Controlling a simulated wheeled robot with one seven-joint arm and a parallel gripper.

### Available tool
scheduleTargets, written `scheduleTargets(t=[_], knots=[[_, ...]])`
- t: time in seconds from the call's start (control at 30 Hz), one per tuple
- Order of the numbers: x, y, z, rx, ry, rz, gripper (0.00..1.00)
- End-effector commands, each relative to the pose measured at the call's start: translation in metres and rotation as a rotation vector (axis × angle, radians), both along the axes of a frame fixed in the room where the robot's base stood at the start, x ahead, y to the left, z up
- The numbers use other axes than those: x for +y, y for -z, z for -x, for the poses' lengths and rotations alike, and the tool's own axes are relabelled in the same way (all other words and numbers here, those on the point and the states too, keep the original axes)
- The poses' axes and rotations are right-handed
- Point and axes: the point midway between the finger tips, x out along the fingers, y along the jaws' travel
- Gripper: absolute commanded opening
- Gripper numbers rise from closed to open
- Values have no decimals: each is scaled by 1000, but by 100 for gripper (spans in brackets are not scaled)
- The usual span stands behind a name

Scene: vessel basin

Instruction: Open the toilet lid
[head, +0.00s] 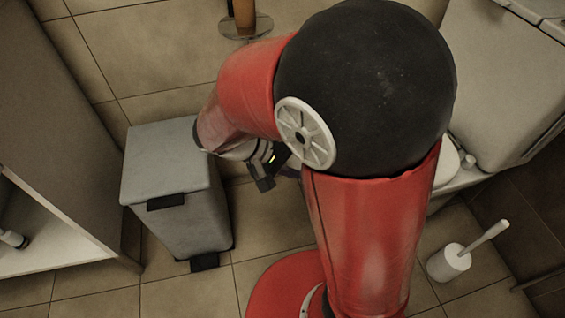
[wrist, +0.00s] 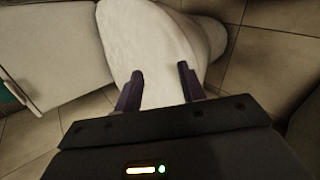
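The toilet (head: 448,165) is mostly hidden behind my red arm in the head view; only a pale piece of its seat or lid end shows at the right. In the wrist view a smooth white surface, which looks like the toilet lid (wrist: 150,40), fills the upper middle and appears closed. My gripper (wrist: 160,78) has two dark fingers spread apart in front of this white surface, with nothing visibly held. Whether a fingertip touches it cannot be told. In the head view my gripper (head: 272,172) is partly hidden by my arm.
A grey pedal bin (head: 170,160) stands left of my gripper. A toilet brush in a white holder (head: 449,262) is at the lower right. A cabinet (head: 60,120) lines the left side. A stand with a round base (head: 246,27) is at the back. Tiled floor lies between.

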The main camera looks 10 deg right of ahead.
Motion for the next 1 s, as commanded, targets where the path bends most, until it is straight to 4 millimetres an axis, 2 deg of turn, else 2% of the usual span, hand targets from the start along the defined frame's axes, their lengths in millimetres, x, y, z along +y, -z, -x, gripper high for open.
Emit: scheduleTargets(t=[0.03,0.2,0.4,0.53,0.63,0.97,1.0], knots=[[11,10,-10,-15,-48,119,40],[46,10,-37,-159,-188,442,40],[81,3,-52,-311,-304,634,40],[88,4,-54,-341,-324,665,40],[88,15,-54,-342,-324,667,40],[87,84,-54,-337,-324,667,40],[80,84,-56,-338,-318,664,40]])
